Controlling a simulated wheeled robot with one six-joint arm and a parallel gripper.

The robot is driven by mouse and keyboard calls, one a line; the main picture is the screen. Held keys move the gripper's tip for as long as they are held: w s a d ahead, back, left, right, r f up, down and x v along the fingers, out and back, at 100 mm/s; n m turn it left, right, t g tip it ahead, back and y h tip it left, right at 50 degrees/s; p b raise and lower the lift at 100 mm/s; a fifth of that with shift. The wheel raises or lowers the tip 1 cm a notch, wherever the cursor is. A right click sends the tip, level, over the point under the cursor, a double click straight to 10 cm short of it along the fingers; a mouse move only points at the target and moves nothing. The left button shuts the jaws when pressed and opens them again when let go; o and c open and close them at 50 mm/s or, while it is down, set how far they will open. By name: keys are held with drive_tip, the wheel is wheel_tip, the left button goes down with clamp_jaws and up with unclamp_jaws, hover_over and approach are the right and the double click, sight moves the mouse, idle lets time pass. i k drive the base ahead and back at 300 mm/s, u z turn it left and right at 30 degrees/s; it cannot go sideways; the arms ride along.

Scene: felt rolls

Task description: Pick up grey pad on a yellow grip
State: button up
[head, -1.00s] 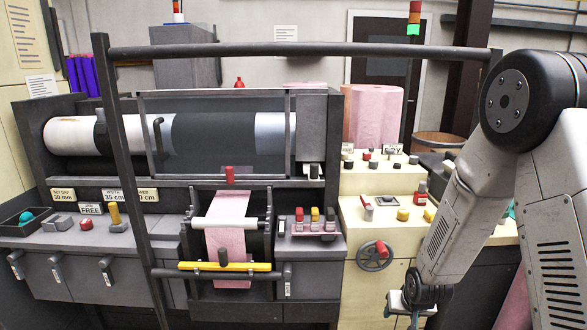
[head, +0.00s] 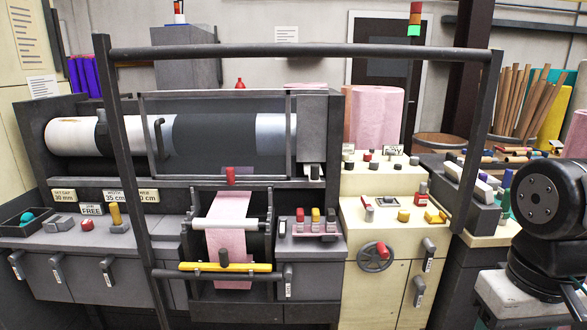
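A grey pad (head: 120,228) with an upright yellow grip (head: 115,213) on it rests on the grey bench top at the left of the machine. It stands upright just right of a small red button. Nothing covers it. My gripper is out of the picture; only dark and pale links of my arm show at the right edge, far from the pad.
A dark tubular frame (head: 300,50) stands in front of the machine, one post passing just right of the pad. A dark tray (head: 28,222) with a teal ball lies to the left.

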sight(119, 226)
drive_tip(key=u, duration=1.35)
